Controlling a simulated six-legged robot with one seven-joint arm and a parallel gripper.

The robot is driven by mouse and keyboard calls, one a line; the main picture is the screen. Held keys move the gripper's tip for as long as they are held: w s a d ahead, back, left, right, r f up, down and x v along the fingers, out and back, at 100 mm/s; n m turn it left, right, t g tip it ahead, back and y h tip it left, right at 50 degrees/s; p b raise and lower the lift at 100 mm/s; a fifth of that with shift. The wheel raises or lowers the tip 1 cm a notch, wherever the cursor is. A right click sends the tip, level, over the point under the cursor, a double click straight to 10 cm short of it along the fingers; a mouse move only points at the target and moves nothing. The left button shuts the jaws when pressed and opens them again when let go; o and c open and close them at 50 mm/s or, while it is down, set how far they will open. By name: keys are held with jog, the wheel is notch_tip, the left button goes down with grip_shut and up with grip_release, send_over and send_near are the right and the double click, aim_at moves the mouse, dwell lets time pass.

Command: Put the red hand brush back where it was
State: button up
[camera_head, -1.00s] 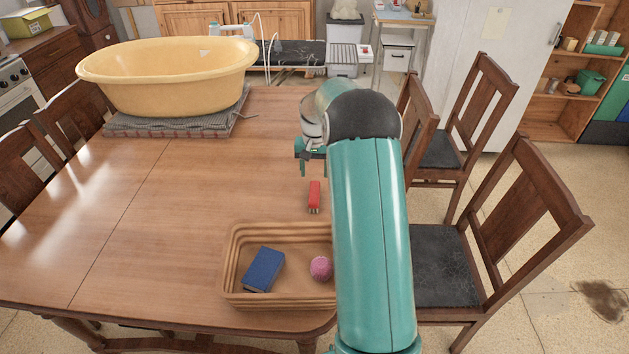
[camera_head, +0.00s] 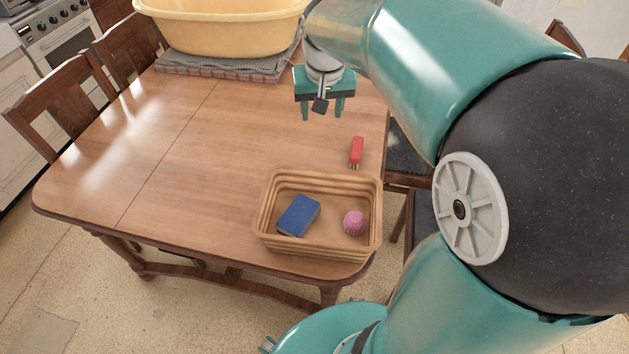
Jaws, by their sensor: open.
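The red hand brush (camera_head: 356,151) lies on the wooden table (camera_head: 190,150), near its right edge and just behind the basket. Its pale bristles show at the near end. My gripper (camera_head: 322,112) is open and empty, fingers pointing down. It is above the table, to the left of and behind the brush, apart from it. The tan rectangular basket (camera_head: 268,213) stands at the table's near right corner. It holds a blue book-like block (camera_head: 298,215) and a pink ball (camera_head: 354,222).
A yellow tub (camera_head: 225,28) sits on a folded grey cloth (camera_head: 220,66) at the back of the table. Chairs (camera_head: 65,100) stand along the left side, and a dark chair seat (camera_head: 405,155) shows at the right. The table's middle and left are clear.

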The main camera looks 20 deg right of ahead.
jog(key=s+a+n+t, duration=0.1)
jog(key=s+a, duration=0.4)
jog(key=s, duration=0.4)
jog(key=s+a+n+t+y, duration=0.1)
jog(key=s+a, duration=0.3)
jog(key=s, duration=0.5)
jog(key=shift+a+r+n+t, duration=0.35)
jog(key=shift+a+n+t, duration=0.05)
jog(key=shift+n, duration=0.3)
jog(key=shift+c, duration=0.2)
jog(key=c, duration=0.3)
jog(key=shift+d, duration=0.1)
